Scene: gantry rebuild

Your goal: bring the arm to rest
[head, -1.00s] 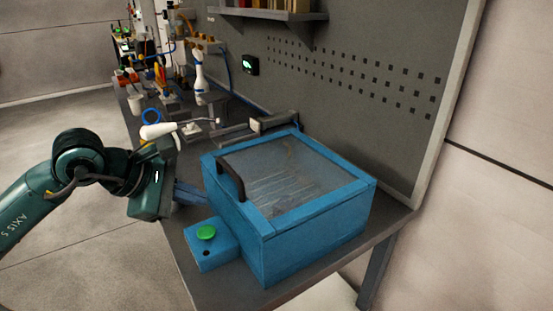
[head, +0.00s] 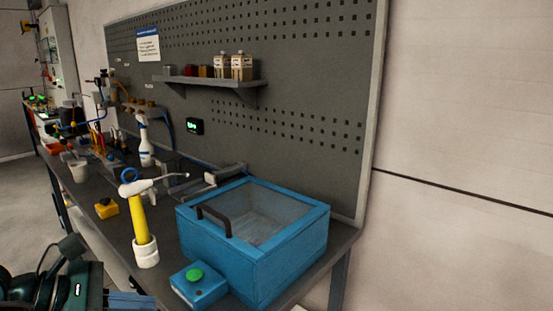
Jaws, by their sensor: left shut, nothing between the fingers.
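My left gripper (head: 148,302) is at the bottom left of the head view, partly cut off by the lower edge. Its blue-grey fingers point right and are shut with nothing between them. It shows left of the small blue button box (head: 199,290) with a green button, with a gap between them. My dark green left arm comes in from the lower left corner. My right gripper is not in view.
A blue box (head: 262,270) with a clear lid and a dark handle stands on the grey bench. Left of it are a white-and-yellow tool in a white cup (head: 146,253), a yellow block (head: 106,208) and a spray bottle (head: 145,140). A pegboard wall (head: 300,60) rises behind.

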